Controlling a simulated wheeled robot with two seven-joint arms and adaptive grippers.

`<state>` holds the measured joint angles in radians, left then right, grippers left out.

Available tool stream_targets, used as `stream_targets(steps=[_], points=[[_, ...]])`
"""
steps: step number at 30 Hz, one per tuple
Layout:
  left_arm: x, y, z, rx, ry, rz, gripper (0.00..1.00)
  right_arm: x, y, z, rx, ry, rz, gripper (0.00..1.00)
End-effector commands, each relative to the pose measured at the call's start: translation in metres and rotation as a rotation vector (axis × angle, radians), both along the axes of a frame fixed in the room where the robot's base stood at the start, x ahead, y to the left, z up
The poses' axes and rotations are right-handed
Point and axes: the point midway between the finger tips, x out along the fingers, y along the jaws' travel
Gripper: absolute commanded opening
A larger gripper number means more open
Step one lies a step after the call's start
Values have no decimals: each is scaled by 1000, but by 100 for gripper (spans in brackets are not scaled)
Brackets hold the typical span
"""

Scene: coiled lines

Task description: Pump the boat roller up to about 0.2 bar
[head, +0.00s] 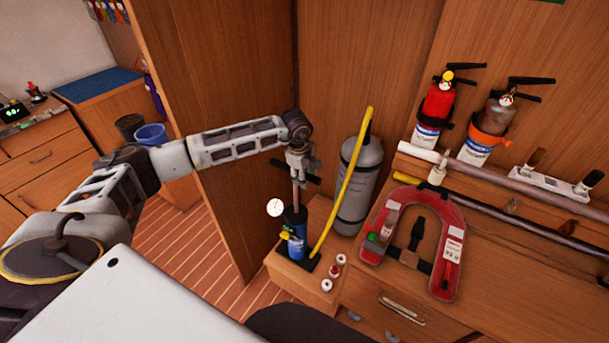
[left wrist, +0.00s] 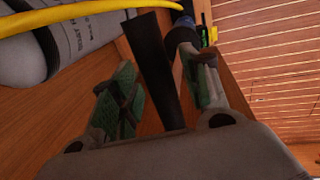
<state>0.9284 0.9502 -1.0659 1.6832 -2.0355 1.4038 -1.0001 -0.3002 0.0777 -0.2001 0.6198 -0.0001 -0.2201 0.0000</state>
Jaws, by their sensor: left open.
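The hand pump has a blue body (head: 296,243) and stands upright on a low wooden ledge. A grey rod (head: 296,197) rises from it to a black crossbar handle (head: 313,180), so the handle is raised. A white round gauge (head: 275,207) sits at the pump's left; its reading is too small to tell. A yellow hose (head: 345,185) runs from near the pump's base up past the grey cylinder. My left gripper (head: 301,164) is at the handle, pointing down. In the left wrist view the black handle bar (left wrist: 156,70) lies between its open fingers (left wrist: 160,100).
A grey cylinder (head: 358,188) stands behind the hose. A red horseshoe-shaped float (head: 375,222) lies on the wooden counter at right. Several small white and red caps (head: 328,285) lie beside the pump. Two extinguishers (head: 437,105) hang on the wall. A wooden partition (head: 225,160) stands left of the pump.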

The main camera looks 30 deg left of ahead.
Motion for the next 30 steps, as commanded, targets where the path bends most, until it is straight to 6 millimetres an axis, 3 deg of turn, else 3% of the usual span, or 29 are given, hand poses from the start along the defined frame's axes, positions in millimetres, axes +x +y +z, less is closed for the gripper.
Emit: stream_targets(steps=[11, 30], points=[[-2, 0, 11, -1, 0, 0, 46, 0, -4, 0, -3, 0, 1, 46], [-19, 2, 97, 0, -2, 0, 46, 0, -2, 0, -2, 0, 1, 46]])
